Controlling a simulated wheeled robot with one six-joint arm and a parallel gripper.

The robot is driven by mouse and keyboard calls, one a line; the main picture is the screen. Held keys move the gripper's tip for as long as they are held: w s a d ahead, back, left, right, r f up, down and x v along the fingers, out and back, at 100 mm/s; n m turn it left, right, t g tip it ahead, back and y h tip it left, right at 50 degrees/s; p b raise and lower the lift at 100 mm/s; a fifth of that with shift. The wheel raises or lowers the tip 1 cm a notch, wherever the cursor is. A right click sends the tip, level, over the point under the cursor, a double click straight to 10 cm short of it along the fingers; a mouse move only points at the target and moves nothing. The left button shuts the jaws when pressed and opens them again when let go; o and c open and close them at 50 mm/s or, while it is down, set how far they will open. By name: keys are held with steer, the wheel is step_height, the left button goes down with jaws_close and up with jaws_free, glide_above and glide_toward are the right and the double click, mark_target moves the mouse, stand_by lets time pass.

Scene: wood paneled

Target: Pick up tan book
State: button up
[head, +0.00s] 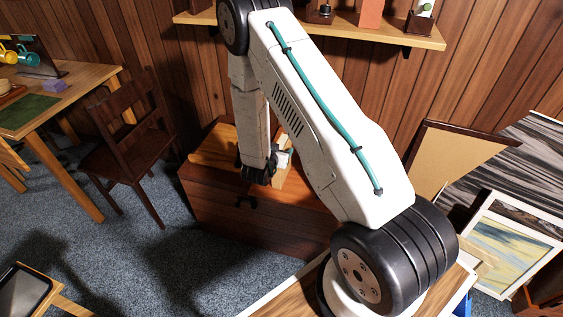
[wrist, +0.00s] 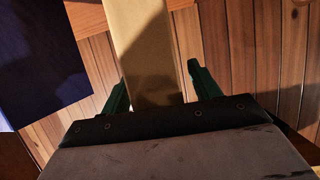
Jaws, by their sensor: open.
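A tan book (wrist: 148,45) stands out in the wrist view as a long, flat tan shape running from the top edge down between the fingers. My gripper (wrist: 156,88) is open, with one dark green finger on each side of the book. A narrow gap shows at the right finger; I cannot tell whether the left finger touches. The book's lower part is hidden behind the gripper body. In the head view my arm reaches down over a brown wooden chest (head: 225,205), and the gripper is mostly hidden there behind my arm.
A dark navy object (wrist: 40,60) is left of the book in the wrist view. In the head view, a wooden shelf (head: 400,35) is on the panelled wall above the chest. A dark chair (head: 130,150) and table are left. Framed pictures (head: 505,240) lean at right.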

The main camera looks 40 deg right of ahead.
steer(key=shift+w+d+f, duration=0.15)
steer(key=shift+w+d, duration=0.1)
steer(key=shift+d, duration=0.05)
jaws_close()
